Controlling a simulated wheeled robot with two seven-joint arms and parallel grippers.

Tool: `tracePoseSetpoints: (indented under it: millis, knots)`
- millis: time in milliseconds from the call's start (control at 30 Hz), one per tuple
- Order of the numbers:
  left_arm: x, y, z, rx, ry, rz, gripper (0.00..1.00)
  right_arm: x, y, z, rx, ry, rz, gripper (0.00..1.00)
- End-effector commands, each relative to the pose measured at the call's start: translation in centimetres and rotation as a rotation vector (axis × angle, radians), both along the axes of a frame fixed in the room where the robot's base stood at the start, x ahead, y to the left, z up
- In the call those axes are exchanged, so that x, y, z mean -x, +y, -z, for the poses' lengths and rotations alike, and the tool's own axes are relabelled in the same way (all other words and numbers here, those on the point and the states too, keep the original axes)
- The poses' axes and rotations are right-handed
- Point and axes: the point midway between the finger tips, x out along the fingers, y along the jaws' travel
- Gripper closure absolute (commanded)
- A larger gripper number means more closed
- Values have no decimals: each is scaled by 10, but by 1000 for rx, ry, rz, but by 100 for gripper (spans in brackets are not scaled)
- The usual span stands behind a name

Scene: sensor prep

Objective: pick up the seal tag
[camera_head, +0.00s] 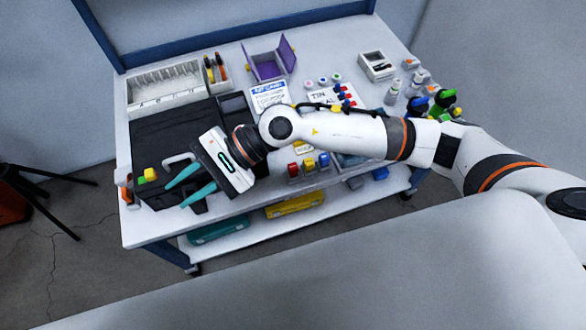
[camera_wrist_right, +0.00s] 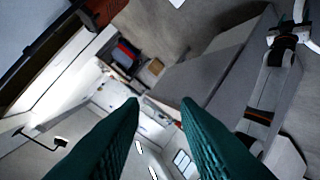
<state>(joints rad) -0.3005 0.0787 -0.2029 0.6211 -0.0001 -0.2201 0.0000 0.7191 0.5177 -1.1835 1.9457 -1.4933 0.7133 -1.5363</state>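I cannot tell for sure which thing is the seal tag.
A white divided tray (camera_head: 131,99) stands at the back left, a purple open box (camera_head: 268,68) at the back middle. Bottles (camera_head: 392,92) and colored caps crowd the right. My right arm crosses over the table. Cases (camera_head: 294,204) lie on the lower shelf.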

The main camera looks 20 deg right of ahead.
Motion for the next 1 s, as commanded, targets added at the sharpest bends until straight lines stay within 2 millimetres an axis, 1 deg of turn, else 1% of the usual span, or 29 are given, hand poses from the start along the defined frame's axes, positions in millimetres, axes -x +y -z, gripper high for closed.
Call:
tracePoseSetpoints:
  millis: [33, 67, 100, 167, 200, 300, 400, 467, 500, 800, 1000]
  knots:
    - [0, 1, 0, -1, 1, 0, 50, -12, -24, 31, 177, -165, -97, 71]
    - [0, 1, 0, -1, 1, -1, 50, -18, -41, 49, 281, -251, -163, 71]
    - [0, 1, 0, -1, 1, -1, 50, -30, -67, 69, 416, -352, -245, 71]
    - [0, 2, 0, -2, 1, -2, 50, -49, -107, 91, 603, -469, -359, 71]
    - [0, 2, 0, -2, 1, -2, 50, -62, -133, 99, 714, -526, -426, 71]
    - [0, 2, 0, -2, 2, -3, 50, -86, -186, 107, 926, -606, -554, 71]
    - [0, 2, 0, -3, 1, -3, 50, -99, -214, 108, 1037, -634, -622, 71]
    - [0, 2, 0, -3, 1, -3, 50, -101, -222, 110, 1066, -637, -643, 71]
    - [1, 2, -1, -3, 1, -4, 50, -102, -224, 115, 1074, -637, -648, 71]
    - [1, 2, -4, -3, 1, -3, 50, -101, -223, 164, 1072, -637, -647, 71]
    - [1, 2, -5, -3, 1, -3, 50, -101, -222, 178, 1070, -638, -646, 71]
